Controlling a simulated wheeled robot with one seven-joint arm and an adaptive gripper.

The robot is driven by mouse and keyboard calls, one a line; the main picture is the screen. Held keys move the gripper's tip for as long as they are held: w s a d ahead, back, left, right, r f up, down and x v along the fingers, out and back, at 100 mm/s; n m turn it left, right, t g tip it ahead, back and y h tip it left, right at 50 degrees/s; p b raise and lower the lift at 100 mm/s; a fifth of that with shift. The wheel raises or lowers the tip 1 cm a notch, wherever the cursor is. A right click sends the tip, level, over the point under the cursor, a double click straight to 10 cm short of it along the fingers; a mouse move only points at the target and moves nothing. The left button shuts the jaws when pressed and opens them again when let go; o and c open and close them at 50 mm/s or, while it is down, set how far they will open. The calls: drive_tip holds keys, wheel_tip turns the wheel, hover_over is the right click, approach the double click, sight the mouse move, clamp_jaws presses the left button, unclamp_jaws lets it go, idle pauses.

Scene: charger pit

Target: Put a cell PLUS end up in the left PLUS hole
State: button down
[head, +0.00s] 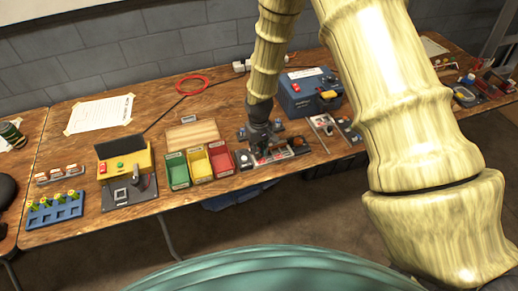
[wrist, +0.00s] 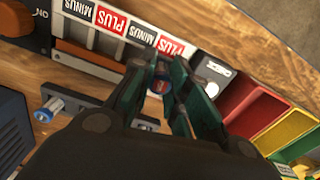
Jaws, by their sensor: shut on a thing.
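My gripper (wrist: 164,82) is shut on a small cell (wrist: 159,87) with blue and reddish colouring, seen between the dark green fingers in the wrist view. Which end of the cell points up I cannot tell. The charger (wrist: 121,47) lies just beyond the fingers, with a row of alternating black MINUS and red PLUS labels. Its holes under the fingers are hidden. In the head view my gripper (head: 262,138) is over the charger (head: 272,154), and the cell is too small to make out.
Another blue cell with a silver end (wrist: 48,110) sits in a dark holder at left. Red (head: 220,162), yellow (head: 197,164) and green (head: 176,170) bins stand left of the charger. A blue box (head: 304,95) stands behind right. A yellow device (head: 125,167) is farther left.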

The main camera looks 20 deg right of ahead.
drive_tip(key=shift+f, duration=0.6)
idle(0.8)
drive_tip(key=c, duration=1.3)
unclamp_jaws()
drive_tip(key=shift+r, duration=0.2)
drive_tip(key=shift+r+p, duration=2.2)
drive_tip(key=shift+r, duration=1.15)
